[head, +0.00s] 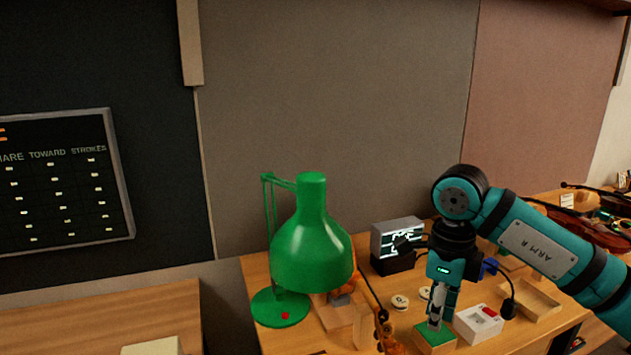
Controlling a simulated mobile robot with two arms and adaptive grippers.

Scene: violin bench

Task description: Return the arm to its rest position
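My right arm (545,245), teal and black and marked "ARM R", comes in from the right and bends down at its wrist. My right gripper (437,322) points down over a small wooden block with a green top (436,342), on the bench. Its fingertips are at or just above the green top; I cannot tell whether they touch it. The fingers overlap in this view, so their opening is unclear. I see nothing clearly held. My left gripper is not in view.
A green lamp (313,245) stands left of the arm. A small lit screen (398,240) is behind the gripper. A white box with a red part (479,323) and a wooden tray (536,303) lie right of it. Violins (578,228) lie far right.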

